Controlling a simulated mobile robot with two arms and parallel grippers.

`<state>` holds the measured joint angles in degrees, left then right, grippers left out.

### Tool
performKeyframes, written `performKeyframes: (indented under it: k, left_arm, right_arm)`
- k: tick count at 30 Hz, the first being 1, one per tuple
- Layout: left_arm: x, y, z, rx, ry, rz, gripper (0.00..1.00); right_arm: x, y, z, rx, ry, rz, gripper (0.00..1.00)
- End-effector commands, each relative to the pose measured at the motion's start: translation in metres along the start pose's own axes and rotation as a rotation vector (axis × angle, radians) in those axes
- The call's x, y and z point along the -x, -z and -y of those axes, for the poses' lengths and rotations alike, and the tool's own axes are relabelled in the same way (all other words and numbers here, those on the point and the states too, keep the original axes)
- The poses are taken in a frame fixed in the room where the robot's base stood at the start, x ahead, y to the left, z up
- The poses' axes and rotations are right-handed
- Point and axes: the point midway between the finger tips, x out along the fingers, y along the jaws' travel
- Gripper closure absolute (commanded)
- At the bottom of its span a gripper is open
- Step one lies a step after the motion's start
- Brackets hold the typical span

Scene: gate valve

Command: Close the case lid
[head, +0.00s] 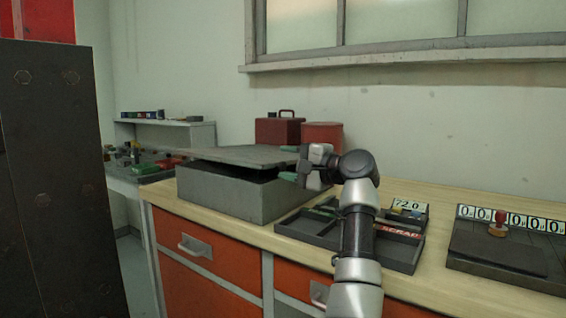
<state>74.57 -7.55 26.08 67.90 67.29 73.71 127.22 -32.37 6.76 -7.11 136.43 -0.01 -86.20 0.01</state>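The grey case (232,196) stands on the wooden worktop. Its flat grey lid (232,154) is partly open: a dark gap shows between lid and box, and the lid overhangs to the left. Nothing shows held between the fingers.
A tray marked SCRAP (398,256) lies right of the case, partly behind my arm. A red toolbox (279,131) and red canister (322,134) stand behind the case. A dark bolted panel (58,190) blocks the left.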

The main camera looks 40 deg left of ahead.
Motion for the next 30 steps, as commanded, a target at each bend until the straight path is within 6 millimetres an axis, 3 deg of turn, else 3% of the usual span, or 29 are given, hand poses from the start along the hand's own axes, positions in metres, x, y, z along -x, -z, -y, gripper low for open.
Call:
performKeyframes:
  k: [6,12,18,30]
  left_arm:
    - [0.049,0.001,0.001,0.0,0.003,-0.007,0.52]
    - [0.078,0.001,0.0,-0.001,0.002,-0.003,0.52]
    - [0.089,0.001,-0.001,-0.001,0.0,-0.002,0.52]
    - [0.088,0.001,-0.001,-0.001,0.0,-0.002,0.52]
  right_arm:
    - [-0.004,0.0,0.0,0.0,0.0,0.003,0.57]
    - [-0.009,-0.001,0.0,0.001,0.0,0.011,0.57]
    - [-0.011,-0.001,0.0,0.001,0.0,0.009,0.57]
    - [-0.012,-0.001,0.0,0.001,0.001,0.01,0.57]
